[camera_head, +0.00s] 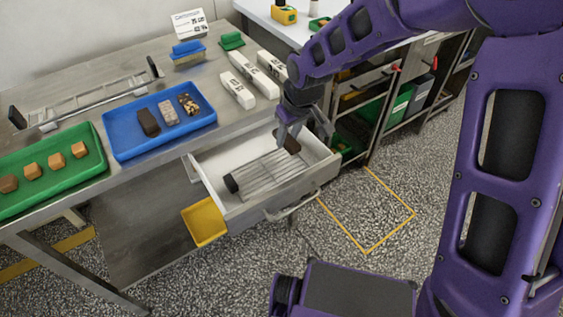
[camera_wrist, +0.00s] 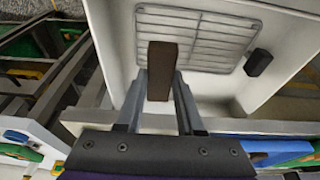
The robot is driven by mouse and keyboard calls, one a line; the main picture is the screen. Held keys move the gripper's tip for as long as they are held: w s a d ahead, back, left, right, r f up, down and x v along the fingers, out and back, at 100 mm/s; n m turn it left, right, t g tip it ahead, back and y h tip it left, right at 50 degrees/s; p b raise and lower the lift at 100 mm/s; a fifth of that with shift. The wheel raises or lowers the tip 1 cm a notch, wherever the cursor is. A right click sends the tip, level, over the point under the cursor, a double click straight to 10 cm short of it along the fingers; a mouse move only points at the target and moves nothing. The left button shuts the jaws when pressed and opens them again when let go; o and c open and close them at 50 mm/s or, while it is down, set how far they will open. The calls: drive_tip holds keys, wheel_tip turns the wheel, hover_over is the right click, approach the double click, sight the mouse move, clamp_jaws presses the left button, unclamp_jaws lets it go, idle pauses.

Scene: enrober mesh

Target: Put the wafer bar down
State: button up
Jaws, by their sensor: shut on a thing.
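My gripper (camera_head: 296,133) reaches down over the right part of the open white drawer (camera_head: 215,170). It is shut on a dark brown bar, the wafer bar (camera_wrist: 162,68), which sticks out between the two fingers in the wrist view. The bar also shows beside the fingers in the head view (camera_head: 287,143). A wire mesh (camera_head: 275,172) with a black grip lies in the drawer; the bar overlaps its edge in the wrist view. I cannot tell whether the bar touches the drawer floor or the mesh.
A blue tray (camera_head: 122,152) with three bars and a green tray (camera_head: 20,207) with several brown pieces stand on the steel table. White boxes (camera_head: 238,90) lie behind the drawer. Shelving stands at the right.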

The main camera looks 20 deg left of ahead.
sight(286, 161)
drive_tip(key=shift+f+b, duration=0.6)
drive_tip(key=shift+f, duration=2.85)
drive_tip(key=shift+f, duration=0.1)
drive_tip(key=shift+f, duration=0.15)
drive_tip(key=o, duration=1)
drive_tip(key=shift+d+r, duration=0.1)
drive_tip(key=shift+r, duration=0.5)
drive_tip(key=p+v, duration=0.3)
drive_tip(key=v, duration=0.8)
drive_tip(key=shift+d+r, duration=0.15)
